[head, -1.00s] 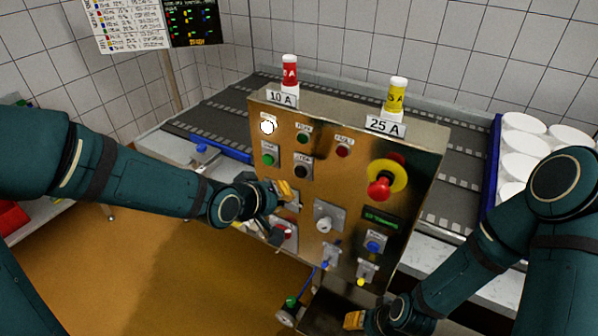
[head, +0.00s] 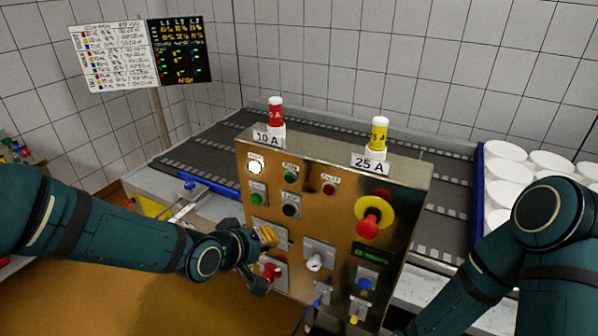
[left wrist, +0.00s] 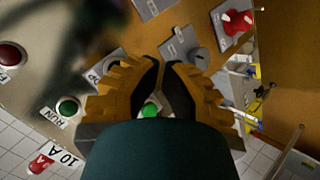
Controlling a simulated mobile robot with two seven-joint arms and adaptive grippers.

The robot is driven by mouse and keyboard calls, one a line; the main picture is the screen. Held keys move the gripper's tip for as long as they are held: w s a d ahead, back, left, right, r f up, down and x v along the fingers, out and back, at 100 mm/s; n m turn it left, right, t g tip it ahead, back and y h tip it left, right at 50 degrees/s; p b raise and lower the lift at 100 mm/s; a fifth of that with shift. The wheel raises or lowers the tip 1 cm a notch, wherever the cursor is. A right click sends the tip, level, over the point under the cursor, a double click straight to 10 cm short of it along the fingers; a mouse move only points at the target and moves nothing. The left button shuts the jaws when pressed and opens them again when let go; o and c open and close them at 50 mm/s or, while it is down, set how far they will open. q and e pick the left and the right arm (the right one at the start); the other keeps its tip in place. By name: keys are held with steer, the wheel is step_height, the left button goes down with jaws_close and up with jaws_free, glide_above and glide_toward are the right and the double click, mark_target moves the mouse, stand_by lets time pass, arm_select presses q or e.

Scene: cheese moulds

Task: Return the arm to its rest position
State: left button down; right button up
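My left gripper (head: 264,260) is at the lower left of the brass control panel (head: 334,205), in front of its face. Its orange-padded fingers stand apart with nothing between them. A red switch (head: 270,271) on a grey plate is close by; contact cannot be told. In the left wrist view my left gripper (left wrist: 162,68) has a narrow gap between its dark tips, with a green spot behind. The red switch (left wrist: 237,22) is clear of the fingers there. My right arm comes in at lower right, and its gripper is below the frame.
The panel carries a red-and-yellow emergency knob (head: 370,216), buttons and switches. A red fuse (head: 276,110) and a yellow fuse (head: 378,134) stand on top. A conveyor (head: 218,132) runs behind. A blue crate (head: 478,190) with white moulds is at right. A board (head: 112,56) stands at back left.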

arm_select(q)
steer(key=s+f+m+g+b, duration=0.2)
steer(key=s+f, duration=0.4)
steer(key=f, duration=1.1)
steer(key=s+d+f+m+g+y+b, duration=0.1)
steer(key=s+f+g+b, duration=0.4)
steer(key=f, duration=1.3)
steer(key=shift+s+d+m+b, duration=0.15)
steer(key=shift+s+m+b, duration=0.25)
steer(key=shift+s, duration=0.75)
